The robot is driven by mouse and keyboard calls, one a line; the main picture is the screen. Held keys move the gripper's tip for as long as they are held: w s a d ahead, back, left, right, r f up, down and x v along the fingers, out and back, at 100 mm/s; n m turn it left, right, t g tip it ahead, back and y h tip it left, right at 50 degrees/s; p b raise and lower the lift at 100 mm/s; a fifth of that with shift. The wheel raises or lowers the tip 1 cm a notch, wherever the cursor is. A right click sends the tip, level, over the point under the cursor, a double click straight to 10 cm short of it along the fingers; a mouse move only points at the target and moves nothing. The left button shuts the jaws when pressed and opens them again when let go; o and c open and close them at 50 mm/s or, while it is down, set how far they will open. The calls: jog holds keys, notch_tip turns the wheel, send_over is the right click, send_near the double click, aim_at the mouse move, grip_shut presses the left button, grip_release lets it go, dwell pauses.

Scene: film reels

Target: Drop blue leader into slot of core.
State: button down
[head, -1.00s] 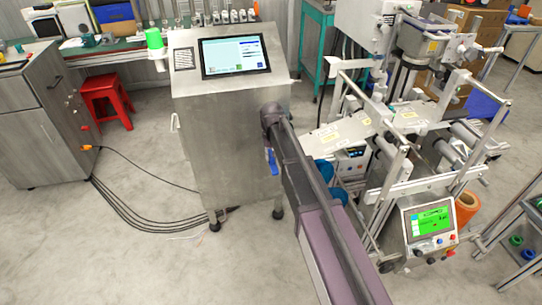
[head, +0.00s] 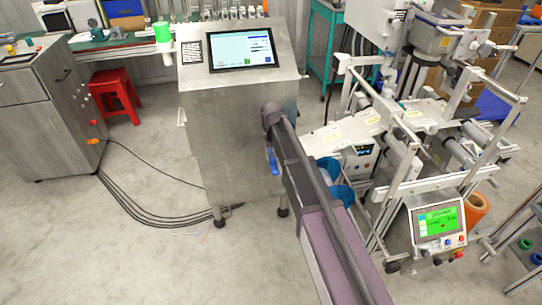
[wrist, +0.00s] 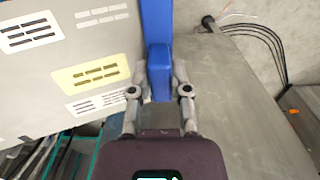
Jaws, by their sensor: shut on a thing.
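The blue leader (wrist: 157,25) is a bright blue strip in the wrist view. It runs from the top edge down between the two fingers of my gripper (wrist: 160,78), which is shut on its lower end. In the head view, a small blue piece (head: 273,161) shows beside the end of my arm, in front of the steel cabinet; my fingers are hidden there. Blue rounded parts (head: 342,194) show just right of my arm, partly hidden by it. I cannot make out the core or its slot in either view.
A steel cabinet (head: 235,130) with a screen stands close behind my arm. The machine frame (head: 440,185) with rollers and a green-screen panel (head: 438,222) is at the right. A red stool (head: 115,95) and floor cables are left. Open floor lies at the front left.

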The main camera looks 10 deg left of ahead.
jog(key=shift+d+f, duration=0.1)
jog(key=shift+d, duration=0.1)
dwell(0.3)
jog(key=w+d+f+b, duration=0.1)
jog(key=d+f+b, duration=0.1)
jog(key=d, duration=0.3)
jog(key=w+d+f+b, duration=0.2)
jog(key=d, duration=0.3)
jog(key=shift+w, duration=0.25)
dwell(2.4)
jog(key=shift+d+f, duration=0.1)
jog(key=shift+d, duration=0.25)
dwell(0.3)
jog(key=w+d+f+b, duration=0.2)
jog(key=d+f+b, duration=0.1)
jog(key=d, duration=0.5)
jog(key=shift+w+b, duration=0.3)
jog(key=shift+w, duration=0.05)
dwell(1.8)
jog(key=shift+d+f, duration=0.1)
